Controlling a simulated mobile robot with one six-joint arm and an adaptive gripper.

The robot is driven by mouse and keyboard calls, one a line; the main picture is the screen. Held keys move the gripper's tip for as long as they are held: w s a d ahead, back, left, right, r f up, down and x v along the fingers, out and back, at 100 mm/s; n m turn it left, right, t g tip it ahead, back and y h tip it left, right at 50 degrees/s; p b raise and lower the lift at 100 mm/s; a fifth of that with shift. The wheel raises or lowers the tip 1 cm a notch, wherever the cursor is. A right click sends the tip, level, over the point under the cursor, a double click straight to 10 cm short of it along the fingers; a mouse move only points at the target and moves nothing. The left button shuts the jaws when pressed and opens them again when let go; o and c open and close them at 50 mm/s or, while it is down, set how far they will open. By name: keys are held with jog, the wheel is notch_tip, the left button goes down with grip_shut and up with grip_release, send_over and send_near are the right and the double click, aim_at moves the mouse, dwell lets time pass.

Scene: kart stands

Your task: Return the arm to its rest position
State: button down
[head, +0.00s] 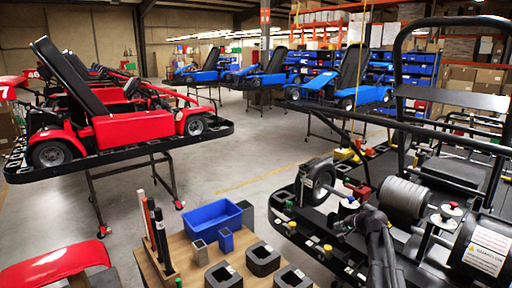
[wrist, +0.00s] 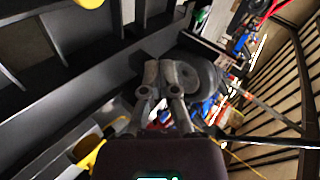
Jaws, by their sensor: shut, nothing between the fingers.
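My gripper (wrist: 160,72) shows in the wrist view with its two grey fingers close together and nothing between them. It is shut and empty. Behind the fingers are dark metal bars and a round dark shape that looks like a wheel. In the head view my dark arm rises from the bottom edge at the right, in front of the black kart chassis (head: 290,222). The exact place of the fingertips there is hard to tell against the dark parts.
A wooden table (head: 205,270) at the bottom holds a blue bin (head: 213,221) and several dark square blocks. A red kart (head: 130,127) stands on a raised stand at the left. Grey floor (head: 250,165) is clear between the stands. A grey cylinder (head: 405,197) sits on the chassis.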

jog(key=s+a+f+n+g+h, duration=0.1)
jog(key=s+a+f+n+g, duration=0.2)
jog(key=s, duration=0.7)
jog(key=s+a+f+n+g+h+b, duration=0.1)
jog(key=s+a+f+n+g+h, duration=0.1)
jog(key=s+a, duration=0.5)
jog(key=s+a+f+n+g+h, duration=0.2)
jog(key=s+a+f+n+g, duration=0.1)
jog(key=s, duration=1.1)
jog(key=shift+a+f+n+g+b, duration=0.35)
jog(key=shift+a+g, duration=0.15)
jog(key=shift+a, duration=0.75)
